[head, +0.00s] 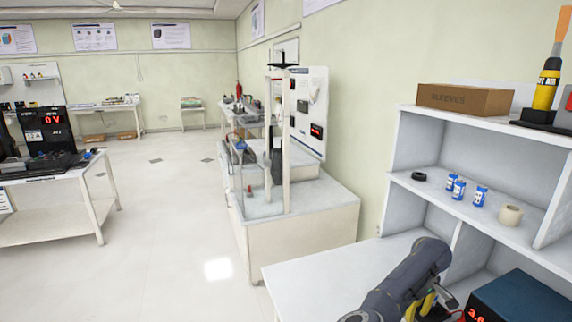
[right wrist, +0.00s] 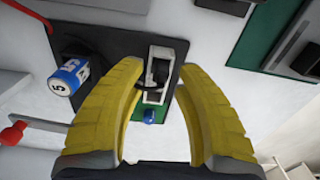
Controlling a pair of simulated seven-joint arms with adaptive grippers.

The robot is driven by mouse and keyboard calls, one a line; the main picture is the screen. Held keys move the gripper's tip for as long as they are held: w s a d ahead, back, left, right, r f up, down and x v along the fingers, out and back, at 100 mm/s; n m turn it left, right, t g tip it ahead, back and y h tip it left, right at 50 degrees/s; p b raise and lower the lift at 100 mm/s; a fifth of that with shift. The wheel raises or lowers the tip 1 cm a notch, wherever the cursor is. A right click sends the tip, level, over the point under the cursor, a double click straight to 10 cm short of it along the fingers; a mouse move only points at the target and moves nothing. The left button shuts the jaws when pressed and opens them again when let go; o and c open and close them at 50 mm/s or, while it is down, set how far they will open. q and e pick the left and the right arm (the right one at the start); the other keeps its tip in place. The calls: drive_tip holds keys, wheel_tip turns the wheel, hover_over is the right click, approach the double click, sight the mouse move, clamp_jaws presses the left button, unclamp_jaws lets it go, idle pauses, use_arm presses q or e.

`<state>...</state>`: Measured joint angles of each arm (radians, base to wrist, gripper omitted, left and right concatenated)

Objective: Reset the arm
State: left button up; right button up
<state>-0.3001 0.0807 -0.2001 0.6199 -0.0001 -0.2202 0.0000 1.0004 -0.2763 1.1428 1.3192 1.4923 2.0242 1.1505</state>
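My right arm (head: 405,278) comes in at the bottom right of the head view, over the white bench. Its yellow gripper fingers (head: 424,303) are partly hidden behind the arm. In the right wrist view the right gripper (right wrist: 162,75) is open, with its two yellow fingers apart and nothing held between them. Beyond the fingers lies a black board (right wrist: 110,40) with a white and black holder (right wrist: 158,70) on it. I cannot tell how far the fingertips are from it. My left arm and gripper are not in view.
A blue and white cylinder marked 5 (right wrist: 70,76) lies left of the fingers, near a red knob (right wrist: 14,132). A green board (right wrist: 275,50) is at the upper right. A shelf (head: 475,215) with several small items and a dark blue box (head: 520,298) border the arm.

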wheel_tip(320, 180, down, 3)
drive_tip(key=shift+r, duration=2.35)
